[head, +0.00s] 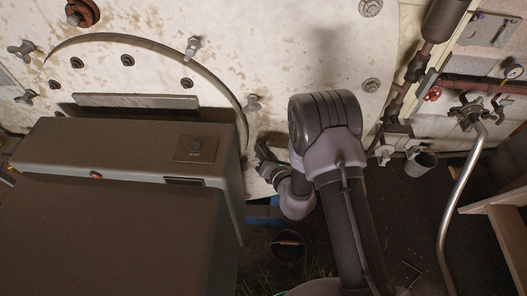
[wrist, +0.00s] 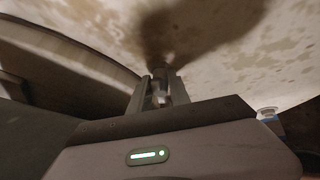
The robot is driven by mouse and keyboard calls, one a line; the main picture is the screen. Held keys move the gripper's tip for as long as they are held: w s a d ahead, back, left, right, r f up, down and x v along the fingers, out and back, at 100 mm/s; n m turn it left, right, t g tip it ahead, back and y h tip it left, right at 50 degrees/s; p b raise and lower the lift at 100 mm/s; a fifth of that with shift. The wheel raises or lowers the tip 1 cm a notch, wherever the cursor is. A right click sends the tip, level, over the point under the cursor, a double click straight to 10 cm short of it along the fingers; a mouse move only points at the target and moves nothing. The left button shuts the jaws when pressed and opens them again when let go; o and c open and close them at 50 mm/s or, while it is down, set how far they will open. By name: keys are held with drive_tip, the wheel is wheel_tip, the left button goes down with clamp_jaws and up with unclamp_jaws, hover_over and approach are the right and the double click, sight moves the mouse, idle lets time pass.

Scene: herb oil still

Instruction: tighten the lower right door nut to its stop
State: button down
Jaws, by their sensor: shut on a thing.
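The round door (head: 140,62) is pale with rust spots and sits in a big whitish wall; my own body hides its lower part. My gripper (head: 262,150) is at the door's lower right edge in the head view. In the wrist view my gripper (wrist: 159,90) is shut on a small grey metal nut (wrist: 158,97) between its two fingers. The fingers hide much of the nut, and I cannot tell how far it is turned. In the head view this nut is hidden behind the gripper.
Other wing nuts stand around the door: one at upper right (head: 192,47), one at right (head: 252,103) just above my gripper, one at upper left (head: 20,50). Pipes and a red valve knob (head: 432,94) are at right.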

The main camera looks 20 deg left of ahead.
drive_tip(key=shift+d+f+m+y+b, duration=0.1)
drive_tip(key=shift+f+m+y+b, duration=0.2)
drive_tip(key=shift+m+y+b, duration=0.65)
drive_tip(key=m+b, duration=0.1)
drive_tip(key=m+t+y+b, duration=0.1)
drive_tip(key=b, duration=0.1)
drive_tip(key=shift+w+f+m, duration=0.1)
drive_tip(key=shift+f+m, duration=0.1)
drive_tip(key=shift+m, duration=0.05)
drive_tip(key=m+t+y+b, duration=0.1)
drive_tip(key=m+b, duration=0.1)
drive_tip(key=m+t+b, duration=0.1)
drive_tip(key=m+b, duration=0.1)
drive_tip(key=shift+f+y, duration=0.15)
drive_tip(key=shift+y, duration=0.2)
drive_tip(key=shift+m+t+b, duration=0.8)
drive_tip(key=shift+m+b, duration=0.25)
drive_tip(key=shift+m, duration=0.35)
drive_tip(key=c, duration=1.2)
unclamp_jaws()
drive_tip(key=shift+c, duration=0.2)
